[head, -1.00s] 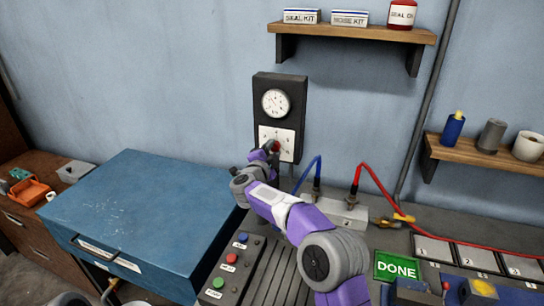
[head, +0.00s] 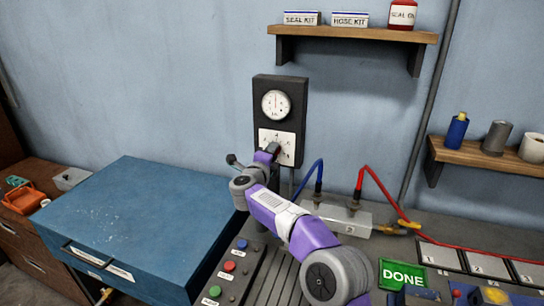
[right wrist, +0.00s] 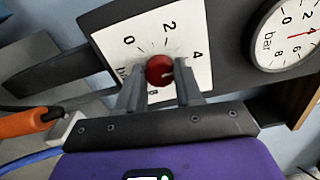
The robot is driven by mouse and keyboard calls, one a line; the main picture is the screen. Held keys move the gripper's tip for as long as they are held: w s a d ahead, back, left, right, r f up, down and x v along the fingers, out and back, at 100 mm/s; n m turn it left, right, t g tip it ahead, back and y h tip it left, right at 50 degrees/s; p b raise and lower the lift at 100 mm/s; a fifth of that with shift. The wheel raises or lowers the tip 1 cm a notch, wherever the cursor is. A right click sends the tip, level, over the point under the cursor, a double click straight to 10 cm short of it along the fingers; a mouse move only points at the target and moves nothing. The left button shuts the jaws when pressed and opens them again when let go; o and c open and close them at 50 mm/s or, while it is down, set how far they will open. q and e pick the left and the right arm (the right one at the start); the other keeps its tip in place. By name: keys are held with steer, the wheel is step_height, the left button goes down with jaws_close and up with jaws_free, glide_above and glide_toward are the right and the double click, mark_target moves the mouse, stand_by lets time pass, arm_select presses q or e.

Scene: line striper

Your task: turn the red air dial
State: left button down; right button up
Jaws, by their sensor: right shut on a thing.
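The red air dial (right wrist: 159,70) sits on a white numbered plate (right wrist: 185,20), which also shows in the head view (head: 290,138) below a round gauge (head: 275,104). My right gripper (right wrist: 160,92) is shut on the dial, one finger on each side of it. In the head view the right gripper (head: 270,150) covers the dial. The gauge also shows in the right wrist view (right wrist: 292,35), its red needle near the 4. My left gripper is not in view.
A blue box (head: 140,220) stands to the left. A grey block (head: 340,219) with blue and red hoses is to the right of my arm. A button panel (head: 229,278) lies below, and a green DONE sign (head: 403,275) lies at the right. Shelves hang above and at right.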

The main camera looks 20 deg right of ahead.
stand_by(0.4)
steer(key=o, duration=1)
steer(key=shift+o, duration=0.2)
steer(key=v, duration=0.7)
steer(key=shift+s+a+b, duration=0.15)
steer(key=shift+s+b, duration=0.15)
